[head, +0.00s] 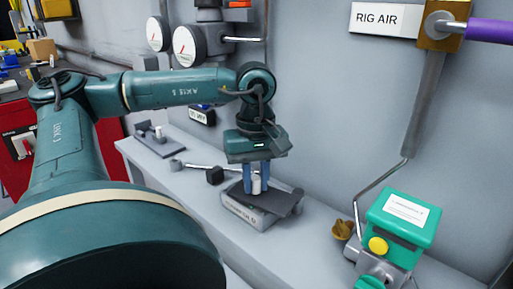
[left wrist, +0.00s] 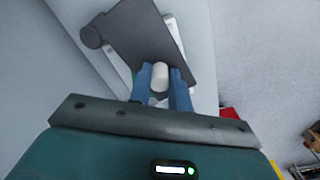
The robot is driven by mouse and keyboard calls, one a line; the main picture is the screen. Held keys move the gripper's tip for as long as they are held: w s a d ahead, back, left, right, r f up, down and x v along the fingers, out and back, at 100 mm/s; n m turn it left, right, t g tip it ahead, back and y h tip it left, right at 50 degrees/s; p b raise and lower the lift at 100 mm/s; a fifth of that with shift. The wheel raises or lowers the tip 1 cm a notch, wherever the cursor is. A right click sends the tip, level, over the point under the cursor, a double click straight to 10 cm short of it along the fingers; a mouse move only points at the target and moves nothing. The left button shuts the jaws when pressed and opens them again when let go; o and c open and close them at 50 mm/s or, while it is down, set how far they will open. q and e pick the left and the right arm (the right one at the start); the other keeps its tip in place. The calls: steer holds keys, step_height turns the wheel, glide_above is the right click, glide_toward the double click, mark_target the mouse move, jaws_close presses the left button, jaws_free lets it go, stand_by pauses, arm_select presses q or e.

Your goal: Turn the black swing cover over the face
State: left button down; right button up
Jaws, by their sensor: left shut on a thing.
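The black swing cover (head: 285,204) is a dark flat plate on top of a low grey box (head: 245,213) on the bench. In the left wrist view the cover (left wrist: 138,32) lies slanted over the box, with pale box edges (left wrist: 176,35) showing beside it. A white upright knob (left wrist: 160,75) stands at the cover's near end. My left gripper (head: 256,184) points down, its blue fingers shut on the knob, one on each side. The face is mostly hidden under the cover and my fingers. My right gripper is not in view.
Gauges (head: 189,41) and a pipe (head: 425,100) are on the wall.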

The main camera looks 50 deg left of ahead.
arm_select(q)
steer(key=shift+w+a+m, duration=0.15)
steer(key=shift+a+m, duration=0.1)
steer(key=shift+m, duration=0.05)
steer(key=shift+w+a+r, duration=0.1)
steer(key=shift+w+a, duration=0.25)
steer(key=c, duration=1.3)
jaws_free()
step_height(320, 180, up, 13)
steer(key=p, duration=0.1)
steer(key=shift+p, duration=0.35)
